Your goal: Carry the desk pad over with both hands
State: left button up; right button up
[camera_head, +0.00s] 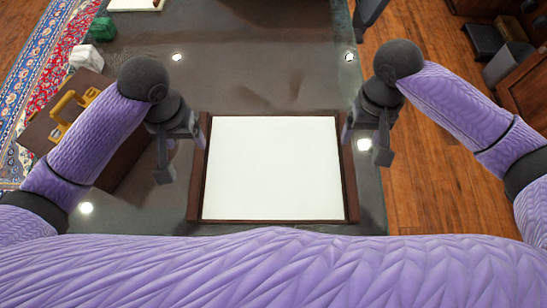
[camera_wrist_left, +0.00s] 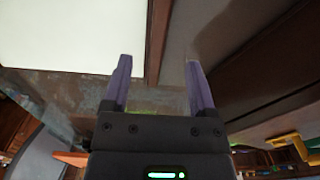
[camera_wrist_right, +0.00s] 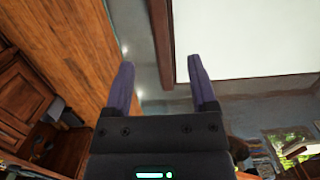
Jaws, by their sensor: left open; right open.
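The desk pad (camera_head: 275,168) lies flat on the dark glossy desk, a white sheet with dark brown strips along its left and right sides. My left gripper (camera_head: 192,132) is open and empty at the pad's left side. In the left wrist view, the brown strip (camera_wrist_left: 158,38) runs toward the gap between its fingers (camera_wrist_left: 158,75). My right gripper (camera_head: 352,132) is open at the pad's right side. In the right wrist view, the other strip (camera_wrist_right: 160,38) lines up with the gap between its fingers (camera_wrist_right: 162,78). I cannot tell whether either gripper touches the pad.
The dark desk (camera_head: 260,75) is clear beyond the pad. A green object (camera_head: 102,29) and a white one (camera_head: 87,56) sit at the upper left. A yellow object (camera_head: 68,108) is on a brown surface at left. Wooden floor (camera_head: 425,130) lies to the right.

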aim_at(197, 160)
pick_arm(q)
notch_tip(197, 160, down, 9)
jog(key=shift+r, duration=0.1)
pick_arm(e)
jog(key=f, duration=0.6)
jog(key=s+f, duration=0.1)
jog(key=f, duration=0.1)
jog(key=shift+f, duration=0.4)
pick_arm(q)
grip_shut()
pick_arm(e)
grip_shut()
